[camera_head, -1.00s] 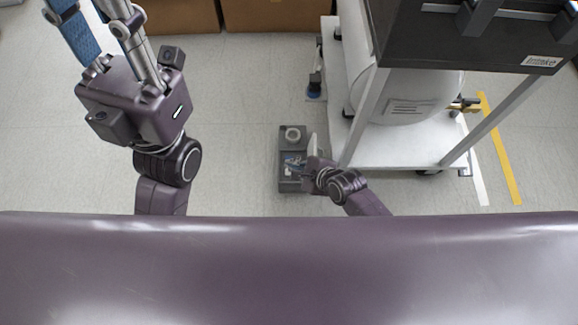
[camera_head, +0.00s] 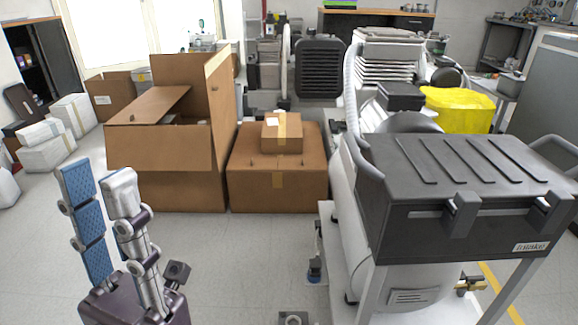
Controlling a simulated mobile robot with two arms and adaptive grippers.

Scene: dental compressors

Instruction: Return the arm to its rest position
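My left gripper (camera_head: 98,187) stands upright at the lower left of the head view. Its two fingers, one with a blue textured pad and one pale grey, point up and are spread apart with nothing between them. The purple gripper body shows at the bottom edge. My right gripper is out of view. The dental compressor (camera_head: 455,200) stands at the right, with a black ribbed lid and a white tank on a white wheeled frame.
An open cardboard box (camera_head: 165,150) and a closed box (camera_head: 277,185) with a smaller box (camera_head: 282,133) on top stand ahead. A yellow cover (camera_head: 457,108) lies behind the compressor. White packages (camera_head: 45,146) sit at the far left. Floor is clear between my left gripper and the boxes.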

